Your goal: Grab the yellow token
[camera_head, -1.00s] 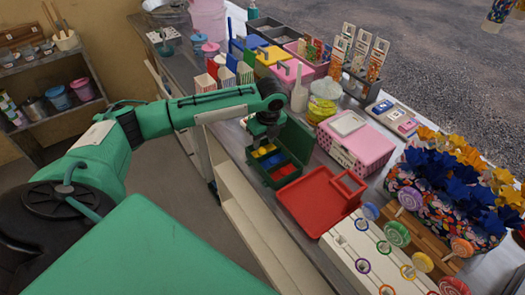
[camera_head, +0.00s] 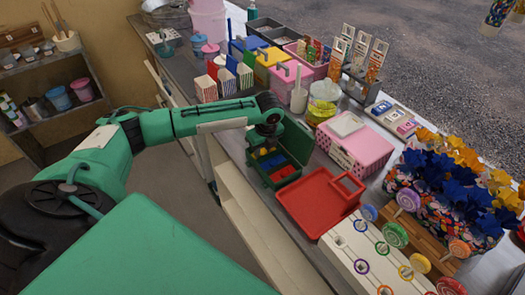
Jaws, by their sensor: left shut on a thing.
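An open green box (camera_head: 271,184) stands on the counter with its lid tipped back to the right. Inside are compartments with yellow, blue (camera_head: 271,162) and red (camera_head: 284,172) tokens. My left gripper (camera_head: 263,147) points down over the far-left compartment, the one with yellow in it. It is shut on a yellow token, which the fingers mostly hide. A little yellow (camera_head: 262,152) shows just below the fingers. I cannot tell whether the held token is clear of the box floor. My right gripper is not in view.
A red tray (camera_head: 310,207) lies directly in front of the box. A pink box (camera_head: 362,148) and a jar with yellow contents (camera_head: 322,103) stand to the right. Striped paper cartons (camera_head: 207,90) stand behind. A white board with coloured rings (camera_head: 345,262) is at the front.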

